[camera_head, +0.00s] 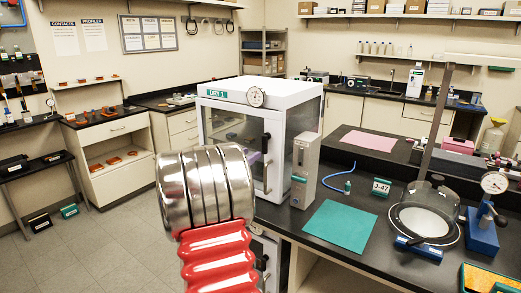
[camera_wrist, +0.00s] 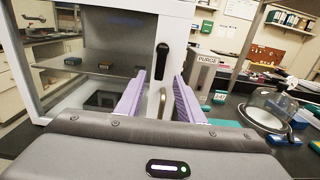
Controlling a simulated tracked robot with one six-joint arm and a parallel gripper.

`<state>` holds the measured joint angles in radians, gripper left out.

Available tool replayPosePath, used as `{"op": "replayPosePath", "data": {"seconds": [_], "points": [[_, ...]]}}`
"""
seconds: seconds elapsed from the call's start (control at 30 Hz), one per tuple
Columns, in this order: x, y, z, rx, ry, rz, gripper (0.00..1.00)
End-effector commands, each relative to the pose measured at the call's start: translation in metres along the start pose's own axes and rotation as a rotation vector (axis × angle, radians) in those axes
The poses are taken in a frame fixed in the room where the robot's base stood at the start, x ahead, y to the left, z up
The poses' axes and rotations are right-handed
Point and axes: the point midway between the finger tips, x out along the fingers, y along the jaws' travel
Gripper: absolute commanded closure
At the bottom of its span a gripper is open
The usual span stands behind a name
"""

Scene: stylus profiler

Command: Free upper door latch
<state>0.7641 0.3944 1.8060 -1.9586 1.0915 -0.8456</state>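A black upper door latch (camera_head: 265,143) sits upright on the door's right frame. In the wrist view the black latch (camera_wrist: 162,60) is just beyond and slightly above the fingertips. My gripper (camera_wrist: 160,76) has two purple fingers, spread apart with nothing held. A pale curved door handle (camera_wrist: 162,103) shows between the fingers, below the latch; I cannot tell its distance from them.
A grey purge box (camera_head: 305,158) stands close at the cabinet's right, also in the wrist view (camera_wrist: 200,76). A green mat (camera_head: 340,226), a glass dome (camera_head: 428,208) and a dial gauge stand (camera_head: 484,225) lie further right.

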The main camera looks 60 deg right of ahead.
Motion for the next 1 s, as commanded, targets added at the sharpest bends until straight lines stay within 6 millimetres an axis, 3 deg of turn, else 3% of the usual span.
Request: {"op": "replayPosePath", "data": {"seconds": [0.3, 0.5, 0.9, 1.0], "points": [[0.05, -0.001, 0.0, 0.0, 0.0, -0.003, 0.66], [0.073, 0.0, 0.0, 0.0, 0.0, -0.001, 0.66], [0.081, 0.0, 0.0, 0.0, 0.0, -0.001, 0.66], [0.081, 0.0, 0.0, 0.0, 0.0, -0.001, 0.72]]}}
